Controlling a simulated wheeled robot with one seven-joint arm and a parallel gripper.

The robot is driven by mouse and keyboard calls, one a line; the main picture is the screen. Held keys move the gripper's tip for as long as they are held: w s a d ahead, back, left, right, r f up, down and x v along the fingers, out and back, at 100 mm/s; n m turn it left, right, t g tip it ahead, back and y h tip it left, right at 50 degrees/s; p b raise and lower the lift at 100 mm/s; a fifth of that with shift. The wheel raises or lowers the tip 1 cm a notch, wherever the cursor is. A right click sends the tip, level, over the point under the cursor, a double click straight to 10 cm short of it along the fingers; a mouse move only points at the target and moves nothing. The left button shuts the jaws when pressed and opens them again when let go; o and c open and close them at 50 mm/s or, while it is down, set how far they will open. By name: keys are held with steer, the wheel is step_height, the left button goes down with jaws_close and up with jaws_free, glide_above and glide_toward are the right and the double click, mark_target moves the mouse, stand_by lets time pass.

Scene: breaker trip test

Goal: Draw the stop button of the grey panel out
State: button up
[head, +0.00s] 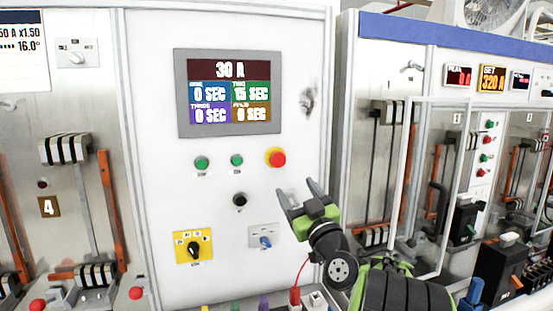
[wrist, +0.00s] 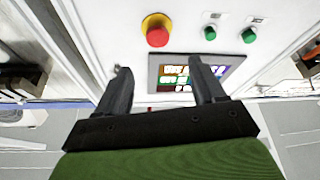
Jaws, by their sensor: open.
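The stop button (head: 277,158) is a red mushroom head on a yellow ring, on the light grey panel (head: 230,285), below and right of the display. In the wrist view the red stop button (wrist: 157,36) shows at the upper middle, beyond the fingertips. My gripper (head: 297,188) is below and a little right of the button in the head view. Its two dark fingers are spread, with nothing between them, and also show in the wrist view (wrist: 160,72). The fingers appear apart from the button.
A display (head: 229,92) sits above two green buttons (head: 202,163). A black knob (head: 240,200), a yellow rotary switch (head: 194,247) and a small blue-handled switch (head: 265,241) are lower on the panel. An open clear door (head: 432,190) stands to the right.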

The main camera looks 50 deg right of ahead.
mark_target(279, 160)
steer(key=p+x, duration=0.6)
steer(key=x, duration=0.5)
steer(key=shift+w+d+r, duration=0.15)
steer(key=shift+d+r, duration=0.05)
steer(key=shift+r, duration=0.05)
steer(key=shift+w+d, duration=0.15)
steer(key=shift+w, duration=0.05)
steer(key=shift+c, duration=0.2)
jaws_close()
